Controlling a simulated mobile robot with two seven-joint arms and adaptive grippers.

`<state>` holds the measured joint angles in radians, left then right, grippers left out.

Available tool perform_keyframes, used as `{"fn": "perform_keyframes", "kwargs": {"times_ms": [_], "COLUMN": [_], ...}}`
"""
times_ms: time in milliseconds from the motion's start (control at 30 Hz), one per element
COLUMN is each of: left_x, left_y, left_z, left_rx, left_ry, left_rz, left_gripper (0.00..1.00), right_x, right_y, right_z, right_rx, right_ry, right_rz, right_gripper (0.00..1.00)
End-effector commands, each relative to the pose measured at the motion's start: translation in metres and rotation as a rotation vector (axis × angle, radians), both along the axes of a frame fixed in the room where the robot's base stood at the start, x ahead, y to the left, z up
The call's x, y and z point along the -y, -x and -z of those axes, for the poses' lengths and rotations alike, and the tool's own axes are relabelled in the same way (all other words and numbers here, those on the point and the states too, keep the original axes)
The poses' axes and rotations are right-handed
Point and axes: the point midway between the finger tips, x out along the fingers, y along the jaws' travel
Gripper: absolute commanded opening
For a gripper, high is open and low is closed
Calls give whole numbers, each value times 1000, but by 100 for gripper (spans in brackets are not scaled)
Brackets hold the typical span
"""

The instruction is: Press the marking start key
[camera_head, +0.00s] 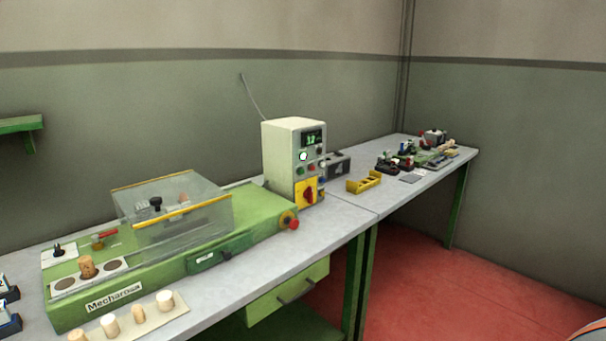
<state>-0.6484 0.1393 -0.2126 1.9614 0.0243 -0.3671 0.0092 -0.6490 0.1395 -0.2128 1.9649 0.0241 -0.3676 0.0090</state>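A cream control box (281,160) stands at the back right end of the green marking machine (175,262). Its front has a lit display (313,138), a bright white-green round button (303,156), several small buttons below it, and a red rotary switch on a yellow plate (308,194). Labels are too small to read, so I cannot tell which one is the marking start key. A red emergency knob (290,221) sits on the machine's right end. A clear guard with yellow edges (183,205) covers the machine's middle. Neither of my grippers shows.
One cork (87,266) stands in the holed plate at the machine's left. Several corks, including a pale one (165,300), stand on a strip along the front. A yellow holder (363,182) and assorted small items (410,160) lie on the right bench. Red floor (450,290) is clear.

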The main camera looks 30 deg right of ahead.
Motion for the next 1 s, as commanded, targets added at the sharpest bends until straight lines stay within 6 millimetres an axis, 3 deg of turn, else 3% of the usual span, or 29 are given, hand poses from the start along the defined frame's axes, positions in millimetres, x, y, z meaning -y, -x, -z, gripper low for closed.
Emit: {"fn": "perform_keyframes", "kwargs": {"times_ms": [33, 133, 167, 1000], "left_x": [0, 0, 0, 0], "left_y": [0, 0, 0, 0], "left_z": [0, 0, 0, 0], "left_rx": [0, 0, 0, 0], "left_ry": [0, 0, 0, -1], "left_rz": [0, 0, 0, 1], "left_gripper": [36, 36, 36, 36], "right_x": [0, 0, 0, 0], "right_y": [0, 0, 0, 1], "right_z": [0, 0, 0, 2], "right_rx": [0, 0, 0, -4], "right_ry": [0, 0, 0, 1], "right_rz": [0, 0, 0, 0], "right_gripper": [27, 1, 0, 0]}}
